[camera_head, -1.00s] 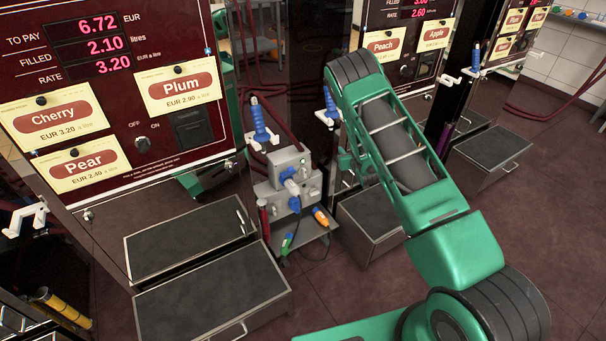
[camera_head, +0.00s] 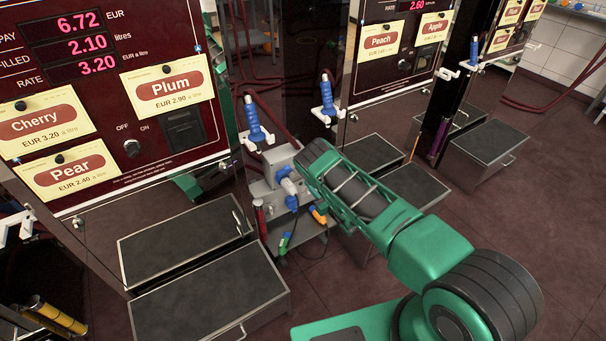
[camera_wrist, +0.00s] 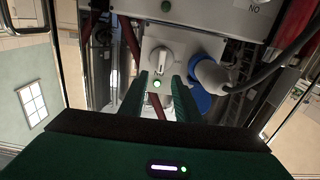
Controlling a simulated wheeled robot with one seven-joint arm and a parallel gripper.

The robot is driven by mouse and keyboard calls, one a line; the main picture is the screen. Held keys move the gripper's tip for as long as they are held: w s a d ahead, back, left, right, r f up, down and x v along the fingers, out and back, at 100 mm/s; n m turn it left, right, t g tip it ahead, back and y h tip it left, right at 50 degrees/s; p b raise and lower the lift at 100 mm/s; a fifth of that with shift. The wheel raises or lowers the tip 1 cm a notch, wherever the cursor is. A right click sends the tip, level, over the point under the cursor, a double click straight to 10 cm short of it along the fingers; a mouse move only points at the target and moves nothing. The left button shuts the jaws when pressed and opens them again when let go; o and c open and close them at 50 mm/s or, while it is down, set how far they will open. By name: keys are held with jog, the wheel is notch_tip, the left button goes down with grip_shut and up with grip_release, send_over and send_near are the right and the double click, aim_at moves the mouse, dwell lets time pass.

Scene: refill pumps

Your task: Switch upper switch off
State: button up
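The upper switch (camera_wrist: 160,55) is a pale rotary knob on a light grey box, with a lit green lamp beside it in the wrist view. A blue socket with a pale plug (camera_wrist: 212,76) sits right beside it. My gripper (camera_wrist: 161,78) is open; its two dark green fingers point at the box, with the lamp showing between them and the knob just beyond the tips. I see no contact with the knob. In the head view the grey upper box (camera_head: 283,161) is partly covered by my arm, which hides the knob and my fingers.
Another grey box (camera_wrist: 200,12) with an ON/OFF-type label, seen upside down, crosses the wrist view's top. Blue-handled nozzles (camera_head: 256,128) hang beside the boxes. Pump panels stand behind, with dark-topped steps (camera_head: 208,297) below. Open floor lies at the right.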

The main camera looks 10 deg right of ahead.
jog(key=x, duration=0.8)
jog(key=shift+w, duration=0.25)
jog(key=shift+a, duration=0.1)
grip_shut()
